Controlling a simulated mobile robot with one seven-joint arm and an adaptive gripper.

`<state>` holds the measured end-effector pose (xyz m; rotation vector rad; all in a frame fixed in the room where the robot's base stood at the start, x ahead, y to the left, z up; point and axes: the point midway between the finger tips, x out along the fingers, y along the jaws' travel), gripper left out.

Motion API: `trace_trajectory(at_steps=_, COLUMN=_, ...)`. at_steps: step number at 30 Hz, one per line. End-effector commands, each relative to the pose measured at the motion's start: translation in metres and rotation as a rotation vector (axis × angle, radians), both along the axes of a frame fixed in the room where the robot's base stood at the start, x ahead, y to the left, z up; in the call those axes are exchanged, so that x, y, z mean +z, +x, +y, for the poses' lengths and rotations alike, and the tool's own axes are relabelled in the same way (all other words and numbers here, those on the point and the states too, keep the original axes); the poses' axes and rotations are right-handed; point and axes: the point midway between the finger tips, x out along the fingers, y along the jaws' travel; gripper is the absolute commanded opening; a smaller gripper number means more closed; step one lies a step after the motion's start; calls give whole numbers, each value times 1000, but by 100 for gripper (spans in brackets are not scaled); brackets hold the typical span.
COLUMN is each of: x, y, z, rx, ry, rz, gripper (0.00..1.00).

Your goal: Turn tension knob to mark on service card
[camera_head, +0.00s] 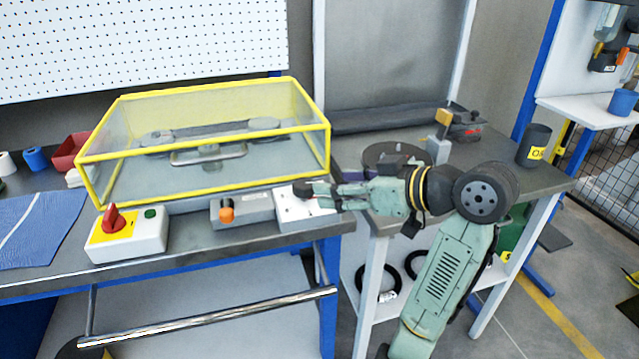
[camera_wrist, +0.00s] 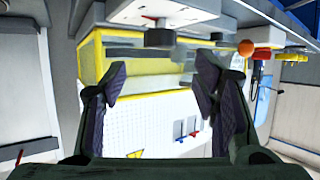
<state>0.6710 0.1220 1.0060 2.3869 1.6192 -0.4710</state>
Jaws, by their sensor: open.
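The likely tension knob is a black knob (camera_head: 300,190) on a white box (camera_head: 290,216) at the bench's front edge. In the wrist view the dark knob (camera_wrist: 158,38) shows upside down under the white panel, with a small red mark near it. My gripper (camera_head: 322,194) is level with the bench top at this box, its fingertips close to the knob. In the wrist view my gripper (camera_wrist: 161,72) is open and empty, with the knob just past the gap between the fingers. Contact cannot be told. I cannot make out a service card.
Left of the knob box stand a grey box with an orange knob (camera_head: 227,214) and a white box with a red rotary switch (camera_head: 112,219). A yellow-framed clear guard (camera_head: 330,150) stands behind. A dark round turntable (camera_head: 376,152) is near my arm.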

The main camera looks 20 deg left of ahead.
Motion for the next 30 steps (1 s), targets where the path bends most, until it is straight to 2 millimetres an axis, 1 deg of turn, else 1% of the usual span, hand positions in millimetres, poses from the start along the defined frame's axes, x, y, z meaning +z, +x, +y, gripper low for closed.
trace_trajectory(at_steps=9, x=-21, y=19, z=50, rx=2, ry=-1, rz=7, gripper=55)
trace_trajectory(at_steps=12, x=-28, y=24, z=64, rx=1, ry=-2, rz=6, gripper=55)
trace_trajectory(at_steps=15, x=-32, y=29, z=74, rx=0, ry=-1, rz=5, gripper=55)
trace_trajectory(at_steps=20, x=-37, y=32, z=82, rx=-2, ry=-2, rz=4, gripper=55)
trace_trajectory(at_steps=28, x=-37, y=33, z=83, rx=-2, ry=-2, rz=3, gripper=55)
trace_trajectory(at_steps=30, x=-37, y=33, z=83, rx=-2, ry=-2, rz=3, gripper=50)
